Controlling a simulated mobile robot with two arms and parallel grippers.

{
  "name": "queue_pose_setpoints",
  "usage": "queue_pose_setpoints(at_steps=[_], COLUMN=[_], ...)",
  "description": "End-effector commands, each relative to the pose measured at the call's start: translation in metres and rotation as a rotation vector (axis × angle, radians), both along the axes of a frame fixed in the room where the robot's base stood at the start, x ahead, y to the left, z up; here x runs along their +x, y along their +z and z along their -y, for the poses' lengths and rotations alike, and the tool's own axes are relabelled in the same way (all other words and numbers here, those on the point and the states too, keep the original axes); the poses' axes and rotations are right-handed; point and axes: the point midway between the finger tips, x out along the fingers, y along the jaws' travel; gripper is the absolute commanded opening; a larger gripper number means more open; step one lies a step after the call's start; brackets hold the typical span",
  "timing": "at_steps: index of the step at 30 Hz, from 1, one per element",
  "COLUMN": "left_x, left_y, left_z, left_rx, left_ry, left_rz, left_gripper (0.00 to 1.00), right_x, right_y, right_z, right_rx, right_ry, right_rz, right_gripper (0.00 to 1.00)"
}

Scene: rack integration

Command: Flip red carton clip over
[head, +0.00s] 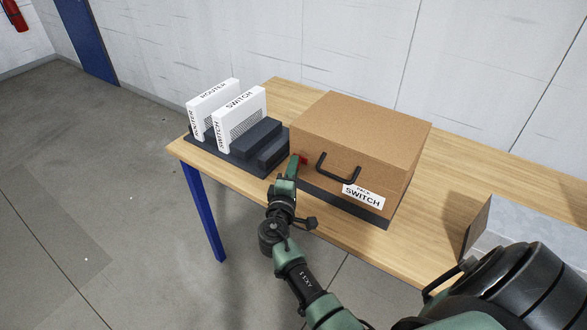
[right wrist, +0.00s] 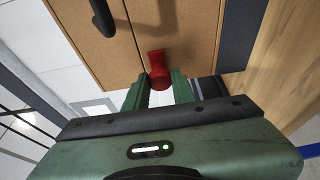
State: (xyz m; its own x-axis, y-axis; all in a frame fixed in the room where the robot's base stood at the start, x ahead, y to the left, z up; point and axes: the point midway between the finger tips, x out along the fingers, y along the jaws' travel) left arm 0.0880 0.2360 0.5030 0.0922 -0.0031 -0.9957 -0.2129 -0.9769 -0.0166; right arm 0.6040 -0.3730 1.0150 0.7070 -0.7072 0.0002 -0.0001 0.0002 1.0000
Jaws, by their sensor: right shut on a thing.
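The red carton clip (head: 304,158) sits on the front of the brown carton (head: 345,128), near its left edge. In the right wrist view the red clip (right wrist: 158,66) lies across the seam of the carton face, its rounded end between my fingers. My right gripper (head: 292,166) reaches up to the carton front and is shut on the clip; its green fingers (right wrist: 159,88) flank the clip's end in the right wrist view. The fingers partly hide the clip in the head view. My left gripper is not in view.
The carton has a black handle (head: 338,167) and a "SWITCH" label (head: 363,196). Left of it, white router and switch boxes (head: 239,117) stand on a dark rack base (head: 236,160). A grey open box (head: 520,232) is at the right of the wooden table (head: 440,170).

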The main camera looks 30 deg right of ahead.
Motion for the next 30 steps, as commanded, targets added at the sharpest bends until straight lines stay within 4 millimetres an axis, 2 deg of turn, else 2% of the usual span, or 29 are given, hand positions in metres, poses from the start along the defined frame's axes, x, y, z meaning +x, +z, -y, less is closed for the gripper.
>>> queue_pose_setpoints(at_steps=[16,24,30], left_x=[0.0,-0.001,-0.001], left_y=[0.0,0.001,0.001], left_z=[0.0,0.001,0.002], left_rx=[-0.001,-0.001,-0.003], left_ry=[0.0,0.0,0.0], left_rz=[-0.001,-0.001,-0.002], left_gripper=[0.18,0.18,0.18], right_x=[-0.001,-0.034,-0.038], right_y=[-0.002,-0.003,-0.003], right_z=[0.0,0.013,0.015], right_rx=[0.001,0.002,0.003], right_ry=[0.001,0.0,-0.003], right_rz=[-0.003,-0.005,-0.004], right_gripper=[0.0,0.0,0.0])
